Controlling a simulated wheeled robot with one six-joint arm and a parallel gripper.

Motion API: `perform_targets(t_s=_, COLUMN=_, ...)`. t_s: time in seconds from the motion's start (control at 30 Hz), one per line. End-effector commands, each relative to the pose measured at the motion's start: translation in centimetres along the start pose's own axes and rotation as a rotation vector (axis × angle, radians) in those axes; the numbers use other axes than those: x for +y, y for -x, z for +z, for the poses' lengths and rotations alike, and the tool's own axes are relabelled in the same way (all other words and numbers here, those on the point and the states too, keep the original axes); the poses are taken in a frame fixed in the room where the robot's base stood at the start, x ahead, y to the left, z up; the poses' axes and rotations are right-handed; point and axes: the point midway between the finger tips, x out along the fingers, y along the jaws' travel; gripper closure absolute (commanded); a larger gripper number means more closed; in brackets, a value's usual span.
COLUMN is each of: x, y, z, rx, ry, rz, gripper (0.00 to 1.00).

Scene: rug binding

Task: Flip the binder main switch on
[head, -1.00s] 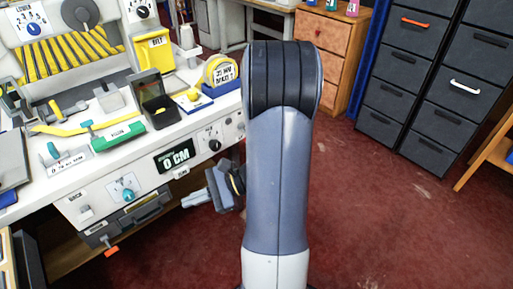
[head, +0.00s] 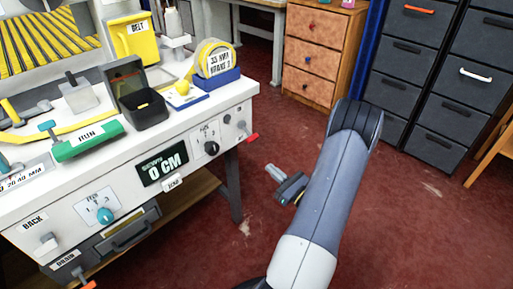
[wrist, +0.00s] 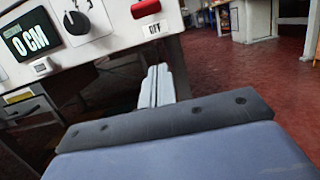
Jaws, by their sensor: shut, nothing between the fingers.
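The binder's white front panel (head: 130,185) runs along the bench edge at left in the head view. A red switch lever (head: 252,138) sticks out at its right end. In the wrist view the red lever (wrist: 145,8) lies flat at the top, with a plate reading OFF (wrist: 154,29) below it. My gripper (head: 272,171) is shut and empty, below and to the right of the lever in the head view, apart from the panel. In the wrist view its fingers (wrist: 157,70) point at the space just under the OFF plate.
A black dial (head: 211,148), a 0 CM display (head: 163,164) and a teal knob (head: 105,215) sit on the same panel. A tape roll (head: 214,58) stands on the bench top. A wooden drawer unit (head: 311,55) and dark drawers (head: 448,115) stand behind.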

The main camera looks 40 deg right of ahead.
Motion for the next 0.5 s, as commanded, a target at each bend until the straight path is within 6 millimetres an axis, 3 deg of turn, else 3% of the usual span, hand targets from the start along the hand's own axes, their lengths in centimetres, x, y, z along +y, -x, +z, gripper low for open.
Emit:
perform_targets(t_s=0.27, x=0.1, y=-0.5, z=0.0, rx=0.001, ry=0.001, rz=0.004, gripper=1.0)
perform_targets(t_s=0.5, x=0.2, y=-3.8, z=-0.1, rx=0.001, ry=0.003, rz=0.01, gripper=1.0)
